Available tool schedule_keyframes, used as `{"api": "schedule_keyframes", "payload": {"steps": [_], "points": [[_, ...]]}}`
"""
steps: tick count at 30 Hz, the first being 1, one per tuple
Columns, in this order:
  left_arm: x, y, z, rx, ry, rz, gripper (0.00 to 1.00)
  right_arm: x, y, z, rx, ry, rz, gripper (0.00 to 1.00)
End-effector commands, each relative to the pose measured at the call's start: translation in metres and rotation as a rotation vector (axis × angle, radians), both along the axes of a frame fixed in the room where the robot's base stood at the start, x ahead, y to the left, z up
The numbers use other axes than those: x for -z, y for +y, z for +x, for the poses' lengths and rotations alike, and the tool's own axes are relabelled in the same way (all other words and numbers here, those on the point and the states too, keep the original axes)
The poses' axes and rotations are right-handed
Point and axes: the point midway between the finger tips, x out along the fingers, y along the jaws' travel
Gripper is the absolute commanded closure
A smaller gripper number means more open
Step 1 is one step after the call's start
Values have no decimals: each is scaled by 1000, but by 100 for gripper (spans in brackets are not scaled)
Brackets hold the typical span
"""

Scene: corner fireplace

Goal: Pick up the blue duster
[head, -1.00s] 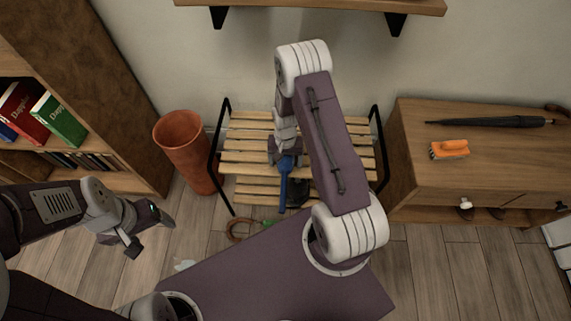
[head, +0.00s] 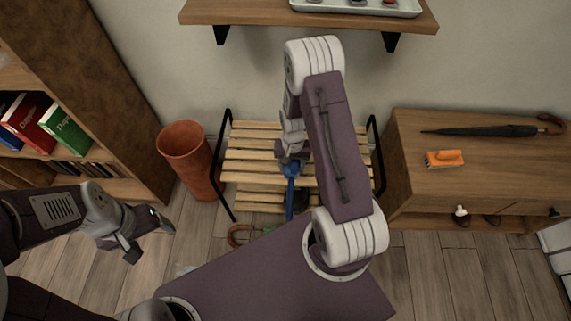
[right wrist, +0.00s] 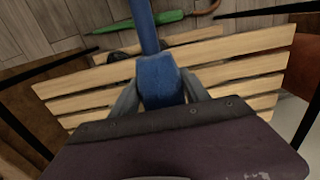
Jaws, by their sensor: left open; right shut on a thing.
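The blue duster (head: 291,187) is at the slatted wooden rack, in the middle of the head view. My right gripper (head: 291,160) is shut on it, with my right arm covering part of the rack. In the right wrist view the duster (right wrist: 158,80) stands between the two grey fingers of my right gripper (right wrist: 160,92), and its handle runs up out of the frame. Its far end is out of that view. I cannot tell whether it touches the slats. My left gripper (head: 152,235) is open and empty over the floor at the left.
The slatted rack (head: 250,154) has black side frames. A terracotta bin (head: 186,160) stands left of it, by a bookshelf (head: 120,90). At right, a wooden cabinet (head: 420,190) bears an orange brush (head: 445,159) and a black umbrella (head: 490,131). A wall shelf (head: 250,14) hangs above.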

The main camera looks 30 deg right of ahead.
Motion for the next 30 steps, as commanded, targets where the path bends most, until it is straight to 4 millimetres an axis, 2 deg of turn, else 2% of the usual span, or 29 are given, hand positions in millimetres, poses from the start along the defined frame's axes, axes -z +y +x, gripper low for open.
{"api": "schedule_keyframes", "payload": {"steps": [1,3,9,12,26,29,30], "points": [[-11,0,0,0,0,0,25,-14,-7,-12,5,1,1,96],[-17,0,0,0,0,0,25,-25,-15,-27,6,0,0,96],[-29,0,0,0,0,0,25,-47,-34,-64,5,-1,-1,96],[-32,0,0,0,0,0,25,-52,-39,-74,3,-1,-1,96],[-32,0,0,0,0,0,25,-54,-41,-79,-3,-2,-1,96],[-32,0,0,0,0,0,25,-58,-34,-70,-39,-4,-1,96],[-32,0,0,0,0,0,25,-63,-30,-61,-65,-6,-3,96]]}}
